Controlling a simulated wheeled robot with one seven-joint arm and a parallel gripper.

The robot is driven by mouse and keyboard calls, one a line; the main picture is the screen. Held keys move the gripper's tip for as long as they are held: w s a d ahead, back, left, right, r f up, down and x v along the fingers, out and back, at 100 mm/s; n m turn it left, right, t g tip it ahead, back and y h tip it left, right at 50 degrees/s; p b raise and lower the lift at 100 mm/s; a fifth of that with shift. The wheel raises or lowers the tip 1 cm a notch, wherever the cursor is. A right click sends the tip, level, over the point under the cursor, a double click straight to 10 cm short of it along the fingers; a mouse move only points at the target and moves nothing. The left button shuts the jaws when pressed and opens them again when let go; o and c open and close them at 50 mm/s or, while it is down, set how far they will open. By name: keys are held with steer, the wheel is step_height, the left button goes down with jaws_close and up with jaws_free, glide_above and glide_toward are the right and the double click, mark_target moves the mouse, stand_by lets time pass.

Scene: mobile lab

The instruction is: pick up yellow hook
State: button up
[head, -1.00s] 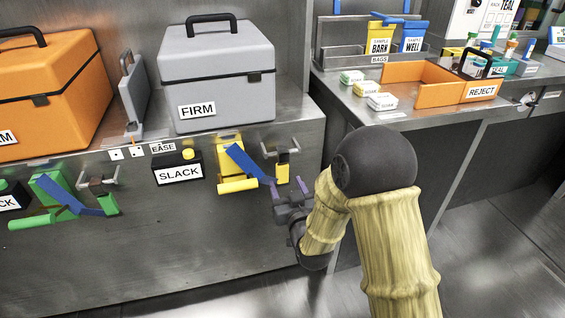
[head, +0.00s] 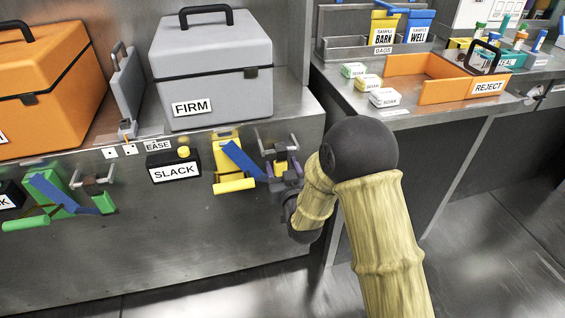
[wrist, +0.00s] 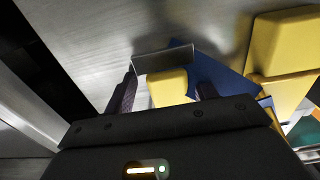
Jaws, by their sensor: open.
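A small yellow piece, which looks like the yellow hook (head: 281,166), hangs below a grey metal bracket (head: 278,143) on the front of the metal cabinet. In the wrist view the yellow hook (wrist: 168,87) sits between my two dark fingers, with the bracket (wrist: 163,60) just beyond it. My gripper (head: 275,180) is open and close at the hook's lower end. A finger stands on each side of it; contact cannot be made out. My gripper partly hides the hook in the head view.
A yellow holder (head: 228,158) with a slanting blue bar (head: 243,160) is close on the left. A black SLACK box (head: 173,168) and a green-and-blue fixture (head: 60,195) are further left. A grey FIRM case (head: 212,75) stands above. An orange REJECT tray (head: 432,85) is at right.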

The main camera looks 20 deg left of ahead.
steer(key=shift+s+a, duration=0.4)
steer(key=shift+s, duration=0.3)
steer(key=shift+w+d, duration=0.1)
steer(key=shift+w, duration=0.1)
jaws_close()
steer(key=shift+r, duration=0.1)
steer(key=shift+r, duration=0.1)
steer(key=shift+r, duration=0.3)
steer(key=shift+r+p, duration=0.5)
steer(key=shift+p, duration=0.05)
steer(key=b+v, duration=0.7)
steer(key=v, duration=0.5)
steer(key=shift+f+b, duration=0.3)
steer(key=shift+f, duration=0.15)
